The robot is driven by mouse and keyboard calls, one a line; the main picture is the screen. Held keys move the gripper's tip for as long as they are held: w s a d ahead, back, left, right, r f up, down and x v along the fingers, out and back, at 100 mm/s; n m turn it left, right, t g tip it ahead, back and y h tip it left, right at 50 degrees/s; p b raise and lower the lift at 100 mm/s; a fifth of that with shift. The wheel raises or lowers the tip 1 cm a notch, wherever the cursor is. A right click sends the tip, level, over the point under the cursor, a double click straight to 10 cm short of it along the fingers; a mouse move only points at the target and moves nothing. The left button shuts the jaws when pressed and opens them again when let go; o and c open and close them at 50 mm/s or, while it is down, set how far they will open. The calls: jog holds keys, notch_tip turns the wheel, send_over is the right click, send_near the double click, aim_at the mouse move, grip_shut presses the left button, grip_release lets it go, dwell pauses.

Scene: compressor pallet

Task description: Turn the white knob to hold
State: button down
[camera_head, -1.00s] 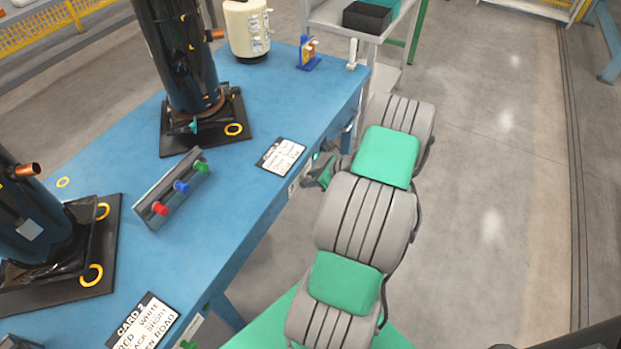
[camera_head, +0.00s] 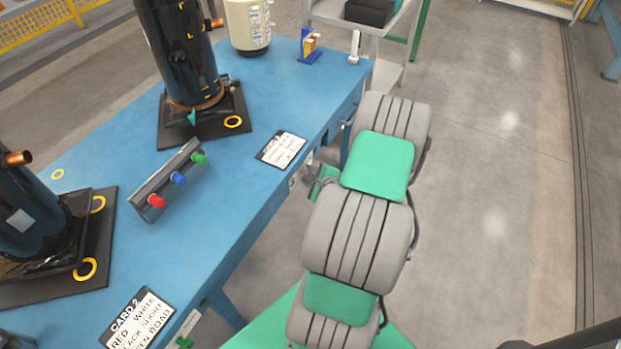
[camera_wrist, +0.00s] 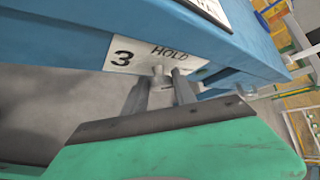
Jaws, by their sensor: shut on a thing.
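The white knob (camera_wrist: 158,76) sits on the blue table's front edge, at a white plate (camera_wrist: 124,55) marked "3" and "HOLD". My gripper (camera_wrist: 160,84) is shut on the knob, with one finger on each side of it. The fingers hide part of the knob, and its pointer direction cannot be made out. In the head view my gripper (camera_head: 316,178) is at the table's right-hand edge, mostly behind my arm, and the knob itself is hidden there.
The blue table (camera_head: 232,210) carries black compressors (camera_head: 186,60), a bar with red, blue and green knobs (camera_head: 178,180), and cards, including one near the edge (camera_head: 281,149). A grey cart (camera_head: 385,72) stands behind. The floor at right is clear.

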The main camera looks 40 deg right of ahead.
jog(key=n+t+h+b, duration=0.2)
jog(key=b, duration=0.8)
jog(key=f+n+t+h+b, duration=0.1)
jog(key=n+t+h+b, duration=0.1)
jog(key=b, duration=0.9)
jog(key=shift+s+a+f+n+t+h, duration=0.1)
jog(key=shift+a+f+n+t+h, duration=0.1)
jog(key=shift+n+t+h, duration=0.35)
jog(key=shift+r, duration=0.15)
jog(key=c, duration=1)
grip_release()
jog(key=b+v, duration=0.1)
jog(key=v, duration=0.6)
jog(key=shift+s+a, duration=0.15)
jog(key=shift+s, duration=0.2)
